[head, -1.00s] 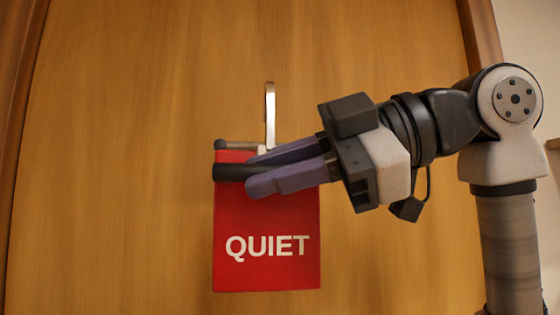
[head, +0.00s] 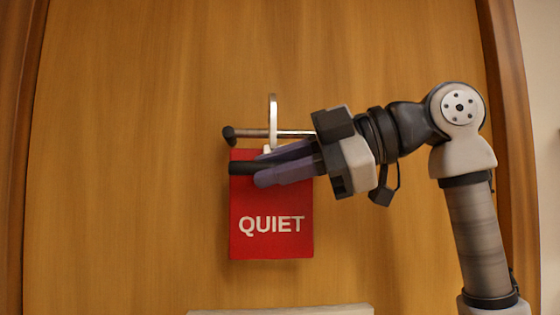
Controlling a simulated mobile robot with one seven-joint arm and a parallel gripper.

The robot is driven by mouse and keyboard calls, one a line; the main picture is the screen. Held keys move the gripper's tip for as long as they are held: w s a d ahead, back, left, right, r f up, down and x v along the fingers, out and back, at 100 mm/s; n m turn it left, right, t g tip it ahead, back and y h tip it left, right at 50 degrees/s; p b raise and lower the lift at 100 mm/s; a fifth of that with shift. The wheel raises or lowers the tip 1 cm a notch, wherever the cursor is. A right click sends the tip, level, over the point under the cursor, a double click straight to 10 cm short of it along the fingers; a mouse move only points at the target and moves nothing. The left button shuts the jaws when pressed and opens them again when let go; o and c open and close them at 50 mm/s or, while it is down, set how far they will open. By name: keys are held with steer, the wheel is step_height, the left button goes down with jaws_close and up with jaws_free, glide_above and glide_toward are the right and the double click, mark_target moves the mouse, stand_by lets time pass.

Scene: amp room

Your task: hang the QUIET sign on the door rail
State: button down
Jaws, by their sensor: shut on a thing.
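The red QUIET sign (head: 271,242) hangs upright in front of the door, with its white lettering facing me. A pale metal hook (head: 272,115) rises from its top. The door rail (head: 293,134) is a thin horizontal bar with a dark knob at its left end, just above the sign's top edge. The hook crosses the rail in the picture; I cannot tell whether it is around it or only in front. My gripper (head: 264,168) comes from the right, its purple fingers shut on the dark bar (head: 242,168) across the sign's upper part. The gripper hides the rail's right end.
The wooden door (head: 130,160) fills most of the view, with its frame (head: 513,150) at the right. A pale flat edge (head: 280,311) shows at the bottom, below the sign. The door surface left of the sign is clear.

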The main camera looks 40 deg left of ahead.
steer(key=shift+w+a, duration=0.25)
steer(key=shift+a, duration=0.05)
steer(key=shift+f+b, duration=0.9)
steer(key=shift+f, duration=0.45)
steer(key=c, duration=1.3)
jaws_free()
steer(key=shift+d, duration=0.1)
